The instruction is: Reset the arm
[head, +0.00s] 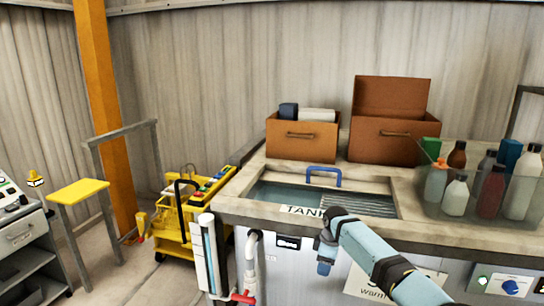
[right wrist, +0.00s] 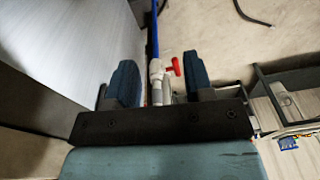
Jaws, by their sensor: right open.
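My right arm (head: 372,248) reaches in from the lower right of the head view, light blue with dark joints. Its gripper (head: 325,262) hangs pointing down in front of the tank's front edge. In the right wrist view the two dark blue fingers of the right gripper (right wrist: 160,84) stand apart with nothing held between them. A grey-white pipe with a red valve handle (right wrist: 173,66) shows beyond and between the fingers, apparently lower down. My left gripper is not in view.
The tank (head: 330,201) holds liquid and a blue handle (head: 323,177). Brown boxes (head: 302,139) stand behind it, and a clear bin of bottles (head: 440,213) at right. White pipe with a red valve (head: 243,297) rises left of the gripper. A yellow cart (head: 172,247) stands further left.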

